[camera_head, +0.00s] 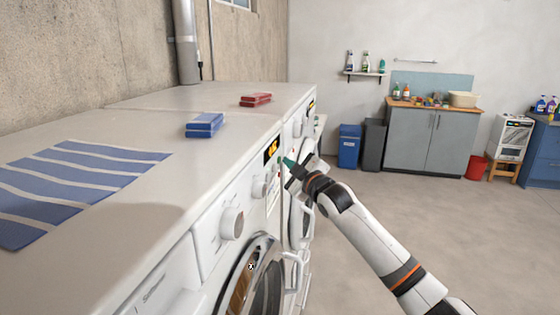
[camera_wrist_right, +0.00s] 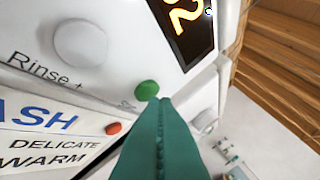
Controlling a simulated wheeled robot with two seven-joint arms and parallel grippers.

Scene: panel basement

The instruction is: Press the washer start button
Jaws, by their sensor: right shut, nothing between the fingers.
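The near white washer (camera_head: 205,262) has a front panel with a lit display (camera_head: 271,149) and a dial (camera_head: 231,223). In the right wrist view, a round green button (camera_wrist_right: 147,89) sits on the panel below the display (camera_wrist_right: 187,22); its small label is unreadable. A red button (camera_wrist_right: 113,128) is lower left. My right gripper (camera_head: 288,163) is at the panel near the display. Its teal fingers (camera_wrist_right: 161,103) are shut and empty, tips just beside the green button's lower right edge. I cannot tell whether they touch it. My left gripper is out of view.
A second white machine (camera_head: 299,124) adjoins behind. The round door (camera_head: 262,285) has a protruding handle.

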